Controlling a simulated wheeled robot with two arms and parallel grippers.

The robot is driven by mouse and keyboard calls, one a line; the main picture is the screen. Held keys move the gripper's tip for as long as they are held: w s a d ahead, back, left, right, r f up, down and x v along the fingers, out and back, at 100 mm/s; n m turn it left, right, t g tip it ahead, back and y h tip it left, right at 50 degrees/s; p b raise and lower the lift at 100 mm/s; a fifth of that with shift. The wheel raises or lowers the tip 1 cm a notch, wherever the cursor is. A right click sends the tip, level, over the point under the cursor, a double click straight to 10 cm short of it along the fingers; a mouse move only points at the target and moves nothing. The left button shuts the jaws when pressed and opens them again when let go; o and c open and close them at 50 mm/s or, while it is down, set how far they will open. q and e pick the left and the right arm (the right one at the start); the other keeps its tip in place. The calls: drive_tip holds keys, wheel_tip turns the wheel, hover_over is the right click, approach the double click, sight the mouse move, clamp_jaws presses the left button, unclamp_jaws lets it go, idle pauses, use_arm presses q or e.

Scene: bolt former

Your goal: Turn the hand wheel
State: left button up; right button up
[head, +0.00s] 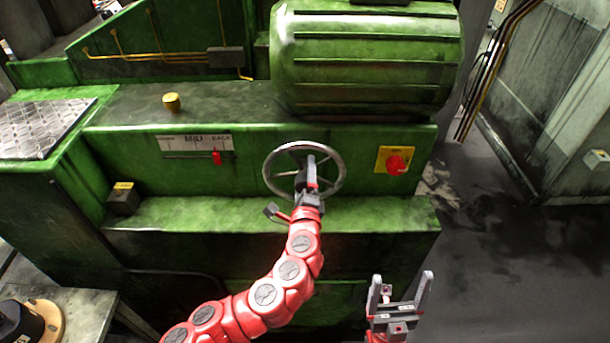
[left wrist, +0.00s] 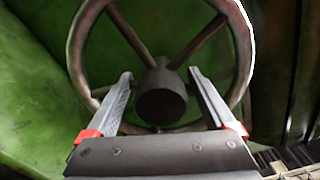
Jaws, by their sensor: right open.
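The hand wheel (head: 267,174) is a metal ring with spokes on the front of the green machine. Its rim (left wrist: 76,45) and dark round hub (left wrist: 160,103) fill much of the left wrist view. My left gripper (head: 309,170) is in front of the wheel in the head view and covers part of its middle. In the left wrist view my left gripper (left wrist: 160,71) has its fingers spread apart, one on each side of the hub, with gaps showing. Whether the fingers touch a spoke cannot be told. My right gripper (head: 402,277) is open and empty, low and right of the wheel.
A scale plate (head: 195,142) marked MID and BACK, with a red pointer (head: 217,158), is left of the wheel. A red knob (head: 396,165) on a yellow plate is to its right. A green ledge (head: 180,214) juts out below. The floor at right is open.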

use_arm(q)
drive_tip(key=s+p, duration=0.1)
drive_tip(key=s, duration=1.6)
drive_tip(key=shift+s, duration=0.2)
idle(1.5)
